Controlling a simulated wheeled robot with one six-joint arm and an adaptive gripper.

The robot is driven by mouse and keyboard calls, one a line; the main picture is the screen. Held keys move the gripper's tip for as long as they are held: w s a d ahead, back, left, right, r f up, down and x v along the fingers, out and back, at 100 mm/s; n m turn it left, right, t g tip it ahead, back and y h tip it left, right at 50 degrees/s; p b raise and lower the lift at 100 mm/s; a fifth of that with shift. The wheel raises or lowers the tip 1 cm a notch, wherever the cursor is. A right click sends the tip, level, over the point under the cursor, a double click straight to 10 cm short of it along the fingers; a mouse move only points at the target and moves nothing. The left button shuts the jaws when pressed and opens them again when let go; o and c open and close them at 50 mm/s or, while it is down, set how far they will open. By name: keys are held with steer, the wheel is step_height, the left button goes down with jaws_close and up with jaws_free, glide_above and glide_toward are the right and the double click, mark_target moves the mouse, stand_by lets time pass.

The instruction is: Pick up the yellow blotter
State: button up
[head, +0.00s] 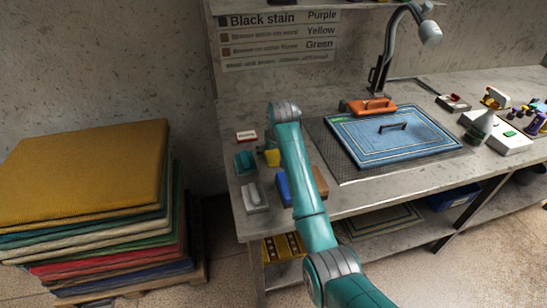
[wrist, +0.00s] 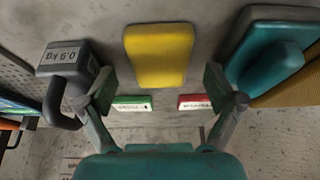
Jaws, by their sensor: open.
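The yellow blotter (wrist: 158,55) is a rounded yellow block lying on the grey worktop. It is in the upper middle of the wrist view. In the head view, part of the yellow blotter (head: 272,158) shows just left of my teal arm. My gripper (wrist: 159,82) is open and empty. Its two fingers stand apart to the left and right, with the blotter between and beyond them in the picture. No contact with the blotter is visible. In the head view my arm hides the gripper.
A grey 0.9 kg weight (wrist: 68,62) lies left of the blotter in the wrist view, a teal handled block (wrist: 272,62) right. Small green (wrist: 132,103) and red (wrist: 195,102) labelled pieces lie near the fingers. A blue block (head: 283,188) and blue rug (head: 390,140) share the worktop.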

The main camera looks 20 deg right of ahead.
steer(key=shift+w+f, duration=0.15)
steer(key=shift+f, duration=0.25)
steer(key=shift+f, duration=0.25)
stand_by(0.5)
steer(key=c, duration=1.1)
